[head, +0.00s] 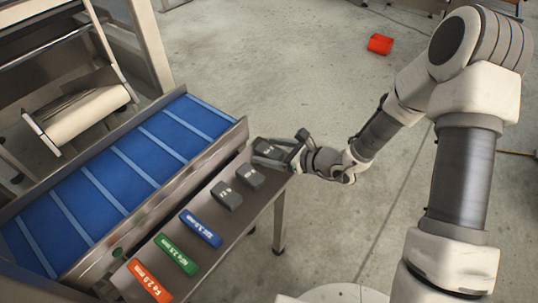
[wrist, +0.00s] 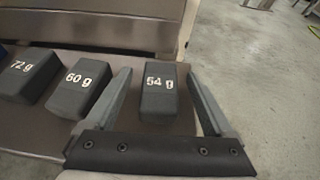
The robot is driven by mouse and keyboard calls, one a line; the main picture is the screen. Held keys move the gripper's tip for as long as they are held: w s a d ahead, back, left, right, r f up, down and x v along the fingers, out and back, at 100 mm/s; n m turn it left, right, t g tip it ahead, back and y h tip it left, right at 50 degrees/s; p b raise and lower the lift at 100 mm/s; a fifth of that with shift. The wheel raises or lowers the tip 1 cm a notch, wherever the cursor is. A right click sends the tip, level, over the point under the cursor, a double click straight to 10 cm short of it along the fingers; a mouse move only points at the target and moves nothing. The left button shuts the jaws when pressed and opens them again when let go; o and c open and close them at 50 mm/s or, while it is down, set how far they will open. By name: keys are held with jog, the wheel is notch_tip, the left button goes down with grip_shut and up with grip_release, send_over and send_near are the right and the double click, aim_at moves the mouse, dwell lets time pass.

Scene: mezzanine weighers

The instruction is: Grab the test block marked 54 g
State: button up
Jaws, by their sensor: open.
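The test block marked 54 g (wrist: 159,100) is a dark grey block with white print, lying on a metal ledge. In the wrist view my gripper (wrist: 160,82) is open, with one finger on each side of this block and small gaps showing. In the head view my gripper (head: 281,150) is at the far end of the ledge, over a dark block (head: 264,147) that it partly covers. The block marked 60 g (wrist: 80,88) lies just left of my left finger. The block marked 72 g (wrist: 29,74) lies further left.
The ledge (head: 212,237) also carries blue (head: 201,229), green (head: 176,254) and orange (head: 150,281) test pieces. A blue belt conveyor (head: 120,165) with a raised metal side runs alongside. A red bin (head: 380,44) stands on open concrete floor.

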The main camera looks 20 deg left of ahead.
jog(key=shift+a, duration=0.1)
grip_shut()
dwell(0.4)
